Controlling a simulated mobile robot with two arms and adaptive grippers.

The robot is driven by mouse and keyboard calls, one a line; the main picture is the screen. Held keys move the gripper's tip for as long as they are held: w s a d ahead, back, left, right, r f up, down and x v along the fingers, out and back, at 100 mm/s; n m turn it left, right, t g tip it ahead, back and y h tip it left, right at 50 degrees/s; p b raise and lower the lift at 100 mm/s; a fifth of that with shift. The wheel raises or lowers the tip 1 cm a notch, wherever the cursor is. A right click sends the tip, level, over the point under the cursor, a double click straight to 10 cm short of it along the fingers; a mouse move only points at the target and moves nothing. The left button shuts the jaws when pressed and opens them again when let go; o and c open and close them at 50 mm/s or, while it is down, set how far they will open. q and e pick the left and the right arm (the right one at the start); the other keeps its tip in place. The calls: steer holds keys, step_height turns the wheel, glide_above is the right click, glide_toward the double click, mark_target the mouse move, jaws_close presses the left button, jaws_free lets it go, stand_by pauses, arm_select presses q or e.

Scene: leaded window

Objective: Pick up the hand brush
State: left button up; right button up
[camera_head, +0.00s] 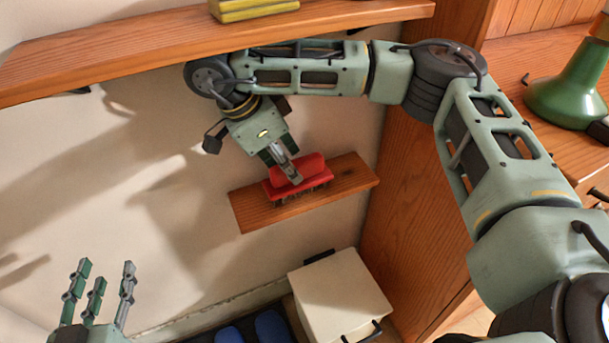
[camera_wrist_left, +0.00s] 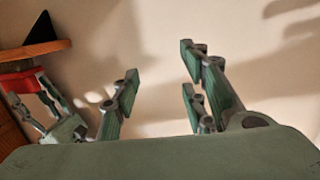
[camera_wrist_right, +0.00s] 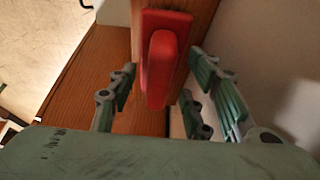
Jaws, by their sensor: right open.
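The red hand brush (camera_head: 312,169) lies on a small wooden wall shelf (camera_head: 258,208), bristles down. My right gripper (camera_head: 283,162) reaches down to it from above, with its fingers right at the brush and covering part of it. In the right wrist view the brush (camera_wrist_right: 160,68) shows between the open fingers of the right gripper (camera_wrist_right: 160,100); whether they touch it I cannot tell. My left gripper (camera_head: 97,285) is open and empty in front of the wall at lower left. In the left wrist view, its fingers (camera_wrist_left: 160,90) are spread apart with only wall between them.
A long upper shelf (camera_head: 150,50) holds a yellow object (camera_head: 252,8) just above my right arm. A white box (camera_head: 340,292) with dark handles stands below the small shelf. Blue items (camera_head: 270,326) lie beside it. A green object (camera_head: 567,92) stands on the wooden surface at right.

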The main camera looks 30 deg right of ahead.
mark_target(301, 160)
steer(key=d, duration=0.2)
steer(key=d+f, duration=0.1)
steer(key=shift+s+d+b, duration=0.1)
steer(key=shift+d+b, duration=0.25)
steer(key=shift+d, duration=0.05)
steer(key=shift+f, duration=0.1)
steer(key=shift+a, duration=0.1)
arm_select(q)
steer(key=r+t, duration=0.1)
steer(key=r, duration=0.2)
steer(key=r+t, duration=0.1)
steer(key=r, duration=0.1)
steer(key=shift+w+d+t+h, duration=0.15)
steer(key=shift+d+t+h, duration=0.15)
steer(key=shift+d+h, duration=0.1)
steer(key=shift+d+r+m, duration=0.15)
steer(key=shift+d+r, duration=0.05)
steer(key=shift+d, duration=0.35)
steer(key=shift+d+r+m, duration=0.15)
steer(key=shift+d+r, duration=0.05)
steer(key=shift+d, duration=0.3)
arm_select(e)
steer(key=shift+f, duration=0.15)
steer(key=shift+f, duration=0.1)
